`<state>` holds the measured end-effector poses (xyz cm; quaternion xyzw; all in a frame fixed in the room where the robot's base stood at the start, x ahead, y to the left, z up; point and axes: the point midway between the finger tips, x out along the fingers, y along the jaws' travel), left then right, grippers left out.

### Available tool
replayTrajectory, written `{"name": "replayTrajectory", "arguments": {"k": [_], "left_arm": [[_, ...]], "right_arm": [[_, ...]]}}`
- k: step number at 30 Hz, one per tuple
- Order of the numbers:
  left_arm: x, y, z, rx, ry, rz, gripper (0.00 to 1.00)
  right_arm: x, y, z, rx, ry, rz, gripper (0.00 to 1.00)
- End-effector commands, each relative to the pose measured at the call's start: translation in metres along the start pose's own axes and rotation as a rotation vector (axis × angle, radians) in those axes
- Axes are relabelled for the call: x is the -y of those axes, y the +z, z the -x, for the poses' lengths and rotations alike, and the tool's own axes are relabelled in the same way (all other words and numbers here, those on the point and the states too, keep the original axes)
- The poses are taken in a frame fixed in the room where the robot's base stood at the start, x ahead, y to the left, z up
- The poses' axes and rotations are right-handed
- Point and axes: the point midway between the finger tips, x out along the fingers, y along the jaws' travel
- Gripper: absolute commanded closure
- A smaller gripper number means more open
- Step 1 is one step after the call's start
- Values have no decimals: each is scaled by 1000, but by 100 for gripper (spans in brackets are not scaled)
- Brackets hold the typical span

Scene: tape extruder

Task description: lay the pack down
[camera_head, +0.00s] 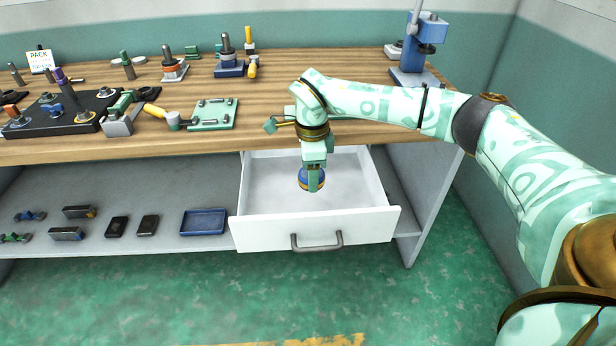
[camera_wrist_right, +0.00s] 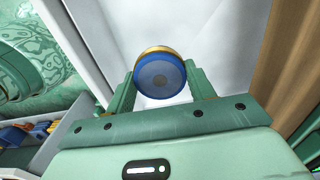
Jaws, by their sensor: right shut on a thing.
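The pack (camera_head: 303,181) is a small round blue piece with a gold band. My right gripper (camera_head: 313,187) points down over the open white drawer (camera_head: 268,231) and is shut on the pack. In the right wrist view the pack (camera_wrist_right: 160,82) sits between the two green fingers, its round blue face towards the camera. The pale drawer floor (camera_wrist_right: 220,40) lies beyond it. I cannot tell whether the pack touches the drawer floor. One finger hides part of the pack in the head view. My left gripper is not in view.
The wooden bench top (camera_head: 270,95) above the drawer holds a black fixture block (camera_head: 75,122), a green plate (camera_head: 213,113) and a blue press (camera_head: 415,55). A blue tray (camera_head: 204,222) lies on the lower shelf. The drawer floor around the pack looks empty.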

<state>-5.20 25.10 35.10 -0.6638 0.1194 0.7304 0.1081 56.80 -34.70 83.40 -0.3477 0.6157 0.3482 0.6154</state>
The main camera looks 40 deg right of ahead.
Motion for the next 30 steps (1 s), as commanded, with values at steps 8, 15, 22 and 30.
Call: {"name": "replayTrajectory", "arguments": {"k": [8, 15, 22, 30], "left_arm": [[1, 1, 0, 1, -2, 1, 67], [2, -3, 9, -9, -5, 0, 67], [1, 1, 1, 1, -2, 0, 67], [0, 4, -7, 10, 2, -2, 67]], "right_arm": [[1, 0, 1, 1, -1, -11, 83], [1, -1, 4, 0, -3, -10, 83], [1, 0, -26, -2, 2, -8, 83], [1, 0, -59, -1, 2, -8, 83]]}}
